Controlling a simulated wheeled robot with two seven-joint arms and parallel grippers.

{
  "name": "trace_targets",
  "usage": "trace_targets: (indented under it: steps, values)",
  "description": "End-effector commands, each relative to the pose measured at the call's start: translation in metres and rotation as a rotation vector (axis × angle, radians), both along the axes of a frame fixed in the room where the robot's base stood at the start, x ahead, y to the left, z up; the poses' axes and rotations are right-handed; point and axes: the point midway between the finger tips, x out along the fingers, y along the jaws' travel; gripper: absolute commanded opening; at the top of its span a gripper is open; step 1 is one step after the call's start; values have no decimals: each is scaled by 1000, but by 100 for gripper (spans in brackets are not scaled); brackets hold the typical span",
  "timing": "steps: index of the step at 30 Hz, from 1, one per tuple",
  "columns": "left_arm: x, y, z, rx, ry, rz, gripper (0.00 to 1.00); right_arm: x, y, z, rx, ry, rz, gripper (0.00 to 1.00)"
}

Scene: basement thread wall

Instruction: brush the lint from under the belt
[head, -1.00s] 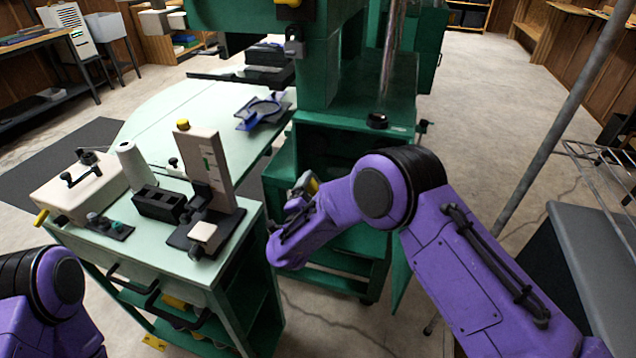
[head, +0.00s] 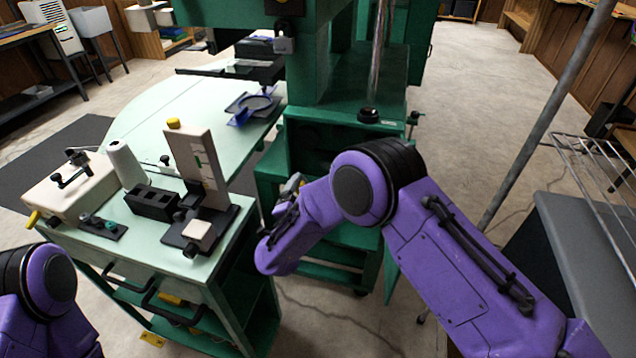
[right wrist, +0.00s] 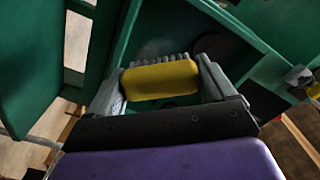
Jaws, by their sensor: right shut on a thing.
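My right gripper (right wrist: 163,88) is shut on a yellow block-like thing, perhaps the brush's handle (right wrist: 160,79), held between its grey fingers. In the head view this gripper is mostly hidden behind my purple right wrist, in front of the lower open part of the green machine (head: 345,135). In the right wrist view it is over or inside a green-walled cavity (right wrist: 245,45) with a dark round shape inside. I cannot make out a belt or lint. My left arm shows at the lower left of the head view, but its gripper is out of frame.
A pale green table with a rounded far end (head: 190,115) stands left of the machine, with a black-and-white gauge stand (head: 203,180), a white box (head: 68,185) and a white roll (head: 126,164). A slanted grey pole (head: 548,115) and a grey bench (head: 590,250) are at right.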

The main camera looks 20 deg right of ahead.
Motion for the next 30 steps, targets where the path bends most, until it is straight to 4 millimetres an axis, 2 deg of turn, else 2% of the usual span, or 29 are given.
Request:
trace_targets:
  steps: [8,21,30]
  values:
    - [0,0,-6,0,0,0,64,10,-7,-2,1,0,-3,60]
    - [0,0,-28,0,0,0,64,55,-38,-2,3,0,-6,60]
    - [0,0,-29,0,0,0,64,60,-41,0,1,2,-5,60]
